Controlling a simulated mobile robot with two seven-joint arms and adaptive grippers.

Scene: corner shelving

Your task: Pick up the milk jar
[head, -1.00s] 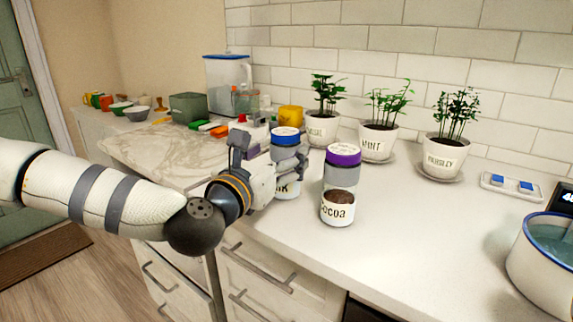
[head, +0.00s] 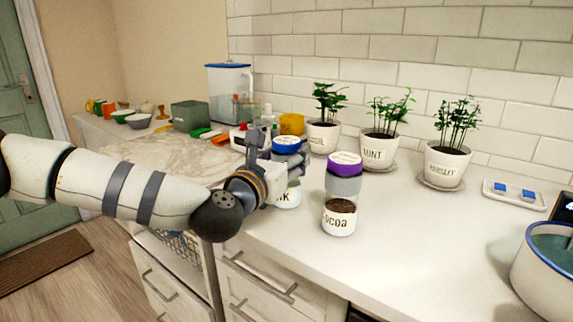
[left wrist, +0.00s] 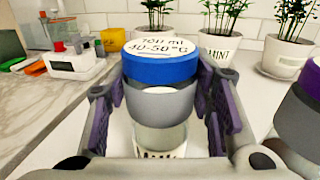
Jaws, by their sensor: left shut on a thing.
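The milk jar (head: 288,198) has a blue lid, a grey upper band and a label partly hidden, with only its last letters showing. It stands upright on the white counter, beside the cocoa jar. My left gripper (head: 280,153) reaches in from the left and is shut on the milk jar around its upper part. In the left wrist view the jar (left wrist: 160,100) is upright between the two purple-padded fingers (left wrist: 165,110). My right gripper is not in view.
The purple-lidded cocoa jar (head: 341,215) stands close on the right. Several potted herbs, among them mint (head: 378,152), line the wall behind. A blue-rimmed pot (head: 540,275) is at the far right. The counter (head: 425,240) between is clear.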

